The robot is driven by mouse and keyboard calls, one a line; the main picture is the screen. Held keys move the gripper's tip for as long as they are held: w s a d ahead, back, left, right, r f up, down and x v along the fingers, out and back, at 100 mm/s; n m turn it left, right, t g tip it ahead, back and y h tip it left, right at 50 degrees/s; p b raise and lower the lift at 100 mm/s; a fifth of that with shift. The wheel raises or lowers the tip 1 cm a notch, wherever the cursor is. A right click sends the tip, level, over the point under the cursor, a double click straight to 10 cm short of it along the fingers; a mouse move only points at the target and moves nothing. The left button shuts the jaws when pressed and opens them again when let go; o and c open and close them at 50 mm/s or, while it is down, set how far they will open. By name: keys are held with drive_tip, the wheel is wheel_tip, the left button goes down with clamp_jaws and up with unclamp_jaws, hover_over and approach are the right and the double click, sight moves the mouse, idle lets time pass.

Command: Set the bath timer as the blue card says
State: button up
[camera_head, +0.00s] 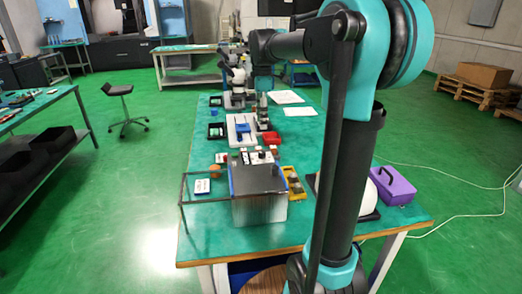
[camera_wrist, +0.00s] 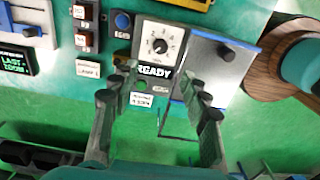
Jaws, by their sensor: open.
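The bath timer shows in the wrist view as a white panel with a round black dial (camera_wrist: 160,45) and a pale pointer mark; the scale is too small to read. Below it a dark display (camera_wrist: 155,71) reads READY. A small green button (camera_wrist: 142,86) and a white label (camera_wrist: 141,100) sit under the display. My gripper (camera_wrist: 160,76) is open, its two fingers apart, in front of the panel's lower part, with nothing between them.
Beside the dial is a grey lid (camera_wrist: 212,52) with a black knob and blue edge. The metal tank (camera_head: 260,207) is at the bench's near end, by a thin frame (camera_head: 182,205). A purple case (camera_head: 392,186) stands right.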

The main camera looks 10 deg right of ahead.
sight(262, 153)
wheel_tip(262, 153, down, 13)
drive_tip(key=shift+f, duration=0.1)
idle(0.3)
clamp_jaws()
